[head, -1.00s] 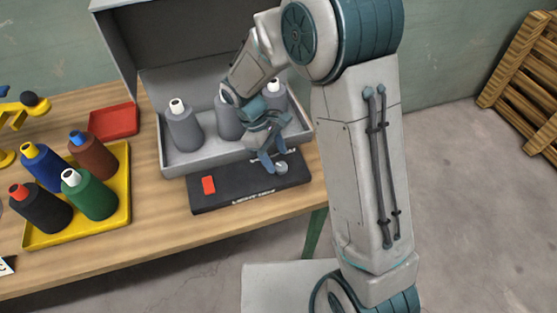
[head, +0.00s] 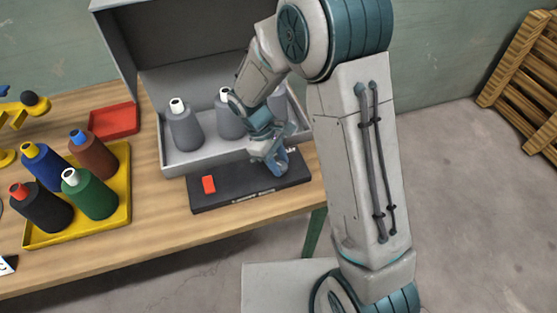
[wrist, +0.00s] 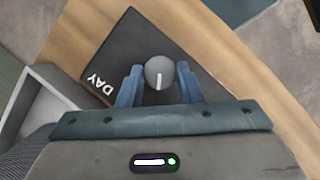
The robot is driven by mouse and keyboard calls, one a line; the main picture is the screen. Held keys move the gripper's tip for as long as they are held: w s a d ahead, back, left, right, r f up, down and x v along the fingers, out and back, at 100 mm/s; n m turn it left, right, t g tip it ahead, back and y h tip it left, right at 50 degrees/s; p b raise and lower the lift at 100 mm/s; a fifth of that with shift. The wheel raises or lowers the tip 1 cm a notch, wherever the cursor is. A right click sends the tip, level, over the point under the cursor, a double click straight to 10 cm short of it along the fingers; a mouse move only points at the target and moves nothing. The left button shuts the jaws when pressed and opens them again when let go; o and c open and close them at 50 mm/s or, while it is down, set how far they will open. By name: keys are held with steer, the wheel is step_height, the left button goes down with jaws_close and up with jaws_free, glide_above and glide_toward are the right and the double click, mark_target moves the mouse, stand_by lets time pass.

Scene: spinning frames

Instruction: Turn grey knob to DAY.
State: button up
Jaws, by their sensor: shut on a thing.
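The grey knob (wrist: 160,72) sits on the black panel (head: 232,185) at the front of the grey cabinet. In the wrist view it is round with a white pointer line that points down the picture, toward my palm. The word DAY (wrist: 101,85) is printed in white to the left of the knob on the panel. My gripper (wrist: 160,85) is shut on the knob, one blue finger on each side. In the head view my gripper (head: 277,168) reaches down onto the panel's right part and hides the knob. A red switch (head: 208,184) is on the panel's left part.
Grey cones of yarn (head: 184,128) stand in the grey cabinet tray (head: 190,162) right behind the panel. A yellow tray (head: 75,232) with several coloured cones and a red tray (head: 113,121) are on the table to the left. A wooden pallet (head: 525,85) leans far right.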

steer(key=shift+m, duration=0.3)
steer(key=m+g+y, duration=0.1)
steer(key=m, duration=0.1)
steer(key=shift+w+d+m, duration=0.1)
steer(key=shift+w+m, duration=0.05)
steer(key=shift+m, duration=0.25)
steer(key=m+y, duration=0.1)
steer(key=m, duration=0.2)
steer(key=shift+d+m+g+b, duration=0.1)
steer(key=shift+m+g+b, duration=0.2)
steer(key=shift+g, duration=0.1)
steer(key=m+y, duration=0.1)
steer(key=m, duration=0.2)
steer(key=m+y, duration=0.1)
steer(key=m, duration=0.2)
steer(key=shift+w+d+m+y, duration=0.1)
steer(key=shift+d+m+y, duration=0.1)
steer(key=shift+m+y, duration=0.1)
steer(key=o, duration=1)
steer(key=shift+c, duration=0.2)
steer(key=shift+b, duration=0.3)
steer(key=shift+r, duration=0.1)
steer(key=v, duration=1.3)
steer(key=shift+w+d+r, duration=0.15)
steer(key=shift+w+r, duration=0.1)
steer(key=shift+w, duration=0.15)
